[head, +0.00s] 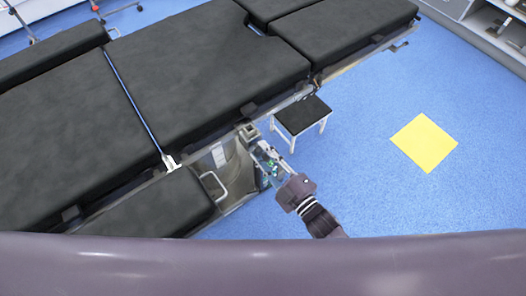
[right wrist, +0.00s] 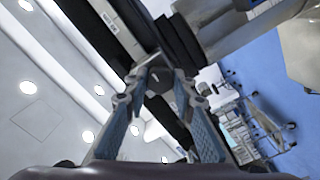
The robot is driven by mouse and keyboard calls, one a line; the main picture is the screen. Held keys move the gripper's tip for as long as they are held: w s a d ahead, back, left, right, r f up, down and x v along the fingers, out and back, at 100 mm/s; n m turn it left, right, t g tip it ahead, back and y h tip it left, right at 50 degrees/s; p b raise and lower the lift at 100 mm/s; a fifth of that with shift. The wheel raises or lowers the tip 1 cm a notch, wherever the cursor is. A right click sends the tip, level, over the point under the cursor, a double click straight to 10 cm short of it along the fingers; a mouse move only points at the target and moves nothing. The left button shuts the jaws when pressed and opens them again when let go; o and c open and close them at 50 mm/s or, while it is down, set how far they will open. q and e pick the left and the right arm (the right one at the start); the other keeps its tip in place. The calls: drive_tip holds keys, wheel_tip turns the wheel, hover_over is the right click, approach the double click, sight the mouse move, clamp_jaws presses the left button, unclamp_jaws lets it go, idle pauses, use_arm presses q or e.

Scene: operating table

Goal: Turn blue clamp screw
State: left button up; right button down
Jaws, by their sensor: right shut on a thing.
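My right gripper (head: 263,150) reaches up from the lower right in the head view to a small grey clamp (head: 249,132) on the side of the operating table (head: 200,60). In the right wrist view the fingertips of this gripper (right wrist: 160,86) are closed around a small dark part at the picture's middle, which I take for the clamp screw (right wrist: 158,78). Its blue colour does not show, and the fingers hide much of it. My left gripper is not in view.
A black-topped stool (head: 302,115) stands right of the clamp, close to my right gripper. A metal handle (head: 214,187) sticks out left of my gripper. A yellow square (head: 424,143) lies on the open blue floor at right. A cart (right wrist: 240,135) shows in the right wrist view.

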drive_tip(key=m+p, duration=0.1)
drive_tip(key=m, duration=0.4)
drive_tip(key=shift+m, duration=0.3)
drive_tip(key=m, duration=0.5)
drive_tip(key=shift+f+m, duration=0.1)
drive_tip(key=shift+m, duration=0.2)
drive_tip(key=m, duration=0.5)
drive_tip(key=m+b, duration=0.1)
drive_tip(key=m, duration=0.5)
drive_tip(key=c, duration=1.6)
unclamp_jaws()
drive_tip(key=v, duration=1.2)
